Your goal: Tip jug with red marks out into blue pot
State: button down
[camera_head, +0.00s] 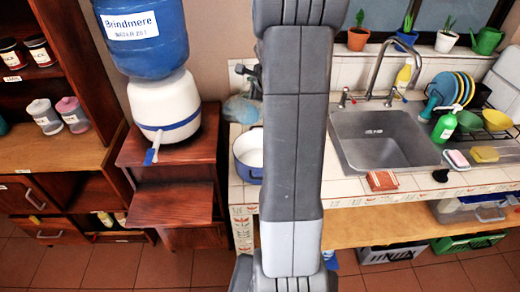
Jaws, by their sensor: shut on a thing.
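A white pot with a blue rim and blue side (246,158) stands on the tiled counter, left of the sink. My arm hides its right part, so I cannot see all of its inside. My arm runs from top to bottom through the middle of the view. My gripper is out of view below the frame. No jug with red marks is visible.
The sink (385,138) with a tall tap is right of my arm. A green bottle (446,125), sponges and a dish rack stand farther right. A water dispenser (166,105) stands on a wooden stand at left.

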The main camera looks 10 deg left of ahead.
jog(key=shift+s+d+f+t+y+b, duration=0.15)
jog(key=shift+f+t+y+b, duration=0.2)
jog(key=shift+b, duration=1.2)
jog(key=shift+s+d+f+t+y+b, duration=0.15)
jog(key=shift+f+b, duration=0.3)
jog(key=shift+b, duration=1.1)
jog(key=shift+b, duration=0.5)
jog(key=shift+r, duration=0.15)
jog(key=shift+s, duration=0.1)
jog(key=shift+d+b, duration=0.1)
jog(key=shift+b, duration=0.45)
jog(key=shift+s+d+r+t+y+b, duration=0.5)
jog(key=shift+t+b, duration=0.3)
jog(key=shift+b, duration=2.6)
jog(key=shift+s+d+f+t+y+b, duration=0.2)
jog(key=shift+s+d+t+y+b, duration=0.3)
jog(key=shift+b, duration=1.85)
jog(key=shift+s+d+f+t+y+b, duration=0.25)
jog(key=shift+s+d+b, duration=0.45)
jog(key=shift+b, duration=1.6)
